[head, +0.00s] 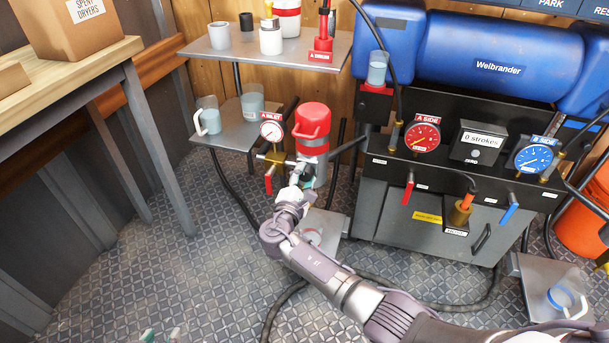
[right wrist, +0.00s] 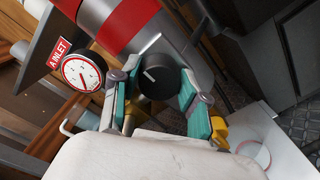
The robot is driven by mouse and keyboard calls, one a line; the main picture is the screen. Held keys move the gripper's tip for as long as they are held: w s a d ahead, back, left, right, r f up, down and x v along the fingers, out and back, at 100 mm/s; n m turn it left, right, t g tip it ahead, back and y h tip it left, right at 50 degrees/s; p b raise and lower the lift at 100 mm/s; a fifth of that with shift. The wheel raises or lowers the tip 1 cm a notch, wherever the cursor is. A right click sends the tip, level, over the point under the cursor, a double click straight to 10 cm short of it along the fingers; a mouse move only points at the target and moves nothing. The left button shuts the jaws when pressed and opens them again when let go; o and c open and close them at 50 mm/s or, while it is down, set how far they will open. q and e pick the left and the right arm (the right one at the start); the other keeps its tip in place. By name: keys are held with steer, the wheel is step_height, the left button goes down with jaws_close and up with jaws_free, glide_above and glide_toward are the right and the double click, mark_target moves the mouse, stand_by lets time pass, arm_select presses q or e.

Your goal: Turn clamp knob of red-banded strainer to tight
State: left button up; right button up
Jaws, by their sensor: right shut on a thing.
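The red-banded strainer (head: 314,146) stands upright behind my right gripper in the head view, with a red top and a grey metal body. In the right wrist view its red band (right wrist: 118,25) crosses the grey body. The round black clamp knob (right wrist: 155,83) has a white pointer line, slanting up-left to down-right in that view. My right gripper (right wrist: 162,98) has its teal fingers shut on either side of the knob; in the head view (head: 303,177) it largely hides the knob. My left gripper's teal tips (head: 161,335) show at the bottom edge, apart and empty.
The A INLET gauge (head: 271,131) and a red-handled valve (head: 268,182) sit just left of the strainer. A grey shelf (head: 300,55) is above it. The pump cabinet (head: 395,225) stands to the right. Hoses lie on the floor; the floor at left is clear.

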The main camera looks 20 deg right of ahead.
stand_by(0.3)
steer(key=o, duration=1.1)
steer(key=shift+o, duration=0.2)
steer(key=v, duration=1.2)
